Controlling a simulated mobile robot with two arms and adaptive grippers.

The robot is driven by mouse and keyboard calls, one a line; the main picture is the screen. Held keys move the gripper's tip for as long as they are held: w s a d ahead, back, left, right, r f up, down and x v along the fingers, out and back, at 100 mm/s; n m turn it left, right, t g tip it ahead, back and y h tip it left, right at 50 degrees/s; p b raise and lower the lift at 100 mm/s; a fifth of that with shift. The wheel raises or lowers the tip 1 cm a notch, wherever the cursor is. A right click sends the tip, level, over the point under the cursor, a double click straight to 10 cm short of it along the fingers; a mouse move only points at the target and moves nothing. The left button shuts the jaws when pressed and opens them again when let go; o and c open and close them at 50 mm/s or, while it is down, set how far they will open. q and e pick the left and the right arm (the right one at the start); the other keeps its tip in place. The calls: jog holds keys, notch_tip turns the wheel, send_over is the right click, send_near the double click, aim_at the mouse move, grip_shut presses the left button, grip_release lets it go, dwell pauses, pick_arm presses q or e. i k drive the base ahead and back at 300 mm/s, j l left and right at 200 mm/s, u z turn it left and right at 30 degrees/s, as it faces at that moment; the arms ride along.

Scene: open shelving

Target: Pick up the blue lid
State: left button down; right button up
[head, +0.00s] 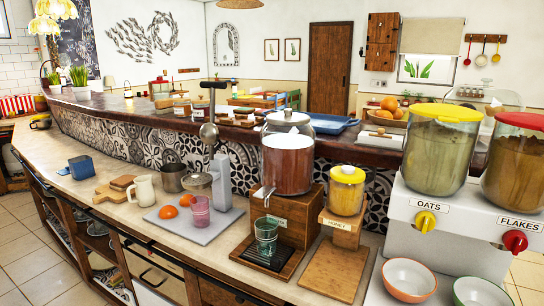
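I cannot clearly make out a blue lid. A small blue block-like object (81,167) sits on the lower counter at the left, beside a wooden board; I cannot tell whether it is a lid or a box. A flat blue tray (331,122) with raised edges lies on the upper bar ledge, behind the large red-brown jar. Neither of my grippers is in view.
Cereal dispensers (438,155) and bowls (409,279) stand at the right. Floor is clear at lower left.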

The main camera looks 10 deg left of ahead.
aim_at(66, 171)
jog(key=u, duration=1.55)
jog(key=i+j+u, duration=0.35)
jog(key=i, duration=0.55)
jog(key=i+u, duration=0.3)
jog(key=i, duration=0.55)
